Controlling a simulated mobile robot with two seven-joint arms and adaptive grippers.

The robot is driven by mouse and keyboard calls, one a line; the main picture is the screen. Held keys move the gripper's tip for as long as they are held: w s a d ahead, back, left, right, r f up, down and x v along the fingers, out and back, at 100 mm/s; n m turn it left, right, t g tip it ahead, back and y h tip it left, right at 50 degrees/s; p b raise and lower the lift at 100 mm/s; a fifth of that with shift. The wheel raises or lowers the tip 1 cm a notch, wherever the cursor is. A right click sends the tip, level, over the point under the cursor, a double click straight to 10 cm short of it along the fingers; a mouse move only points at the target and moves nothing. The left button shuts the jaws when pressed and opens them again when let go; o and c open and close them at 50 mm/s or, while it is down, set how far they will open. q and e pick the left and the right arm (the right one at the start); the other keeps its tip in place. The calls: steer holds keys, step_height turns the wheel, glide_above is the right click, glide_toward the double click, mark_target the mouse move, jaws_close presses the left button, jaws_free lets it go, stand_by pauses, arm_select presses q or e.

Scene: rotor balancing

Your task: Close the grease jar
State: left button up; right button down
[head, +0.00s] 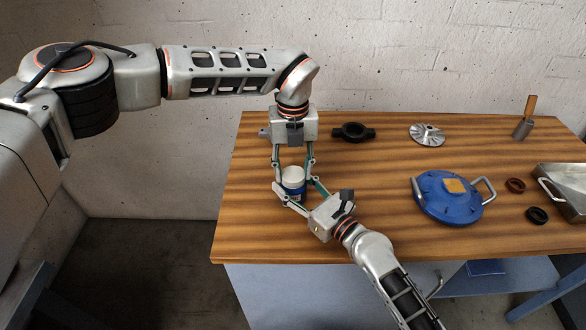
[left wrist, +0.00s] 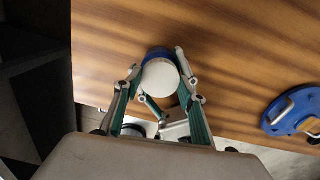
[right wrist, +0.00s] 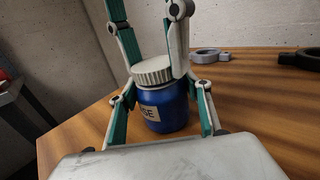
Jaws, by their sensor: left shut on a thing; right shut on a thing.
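The grease jar is a blue jar (right wrist: 164,110) with a pale label, standing upright on the left part of the table. Its white ribbed lid (right wrist: 152,70) sits on top of the jar; whether it is screwed tight I cannot tell. My left gripper (head: 293,172) reaches down from above and is shut on the lid, which also shows in the left wrist view (left wrist: 160,78). My right gripper (head: 290,192) comes in low from the front right and is shut on the jar body, its fingers on either side in the right wrist view (right wrist: 165,115).
To the right are a blue round cover (head: 440,205), two small rings (head: 537,215) and a metal tray (head: 562,182). The table between jar and cover is clear.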

arm_select(q)
steer(key=m, duration=0.5)
steer(key=shift+m, duration=0.3)
steer(key=m, duration=1)
steer(key=shift+m, duration=0.3)
steer(key=m, duration=0.5)
steer(key=shift+f+m, duration=0.1)
steer(key=shift+m, duration=0.3)
steer(key=o, duration=1.2)
steer(key=shift+r, duration=2.3)
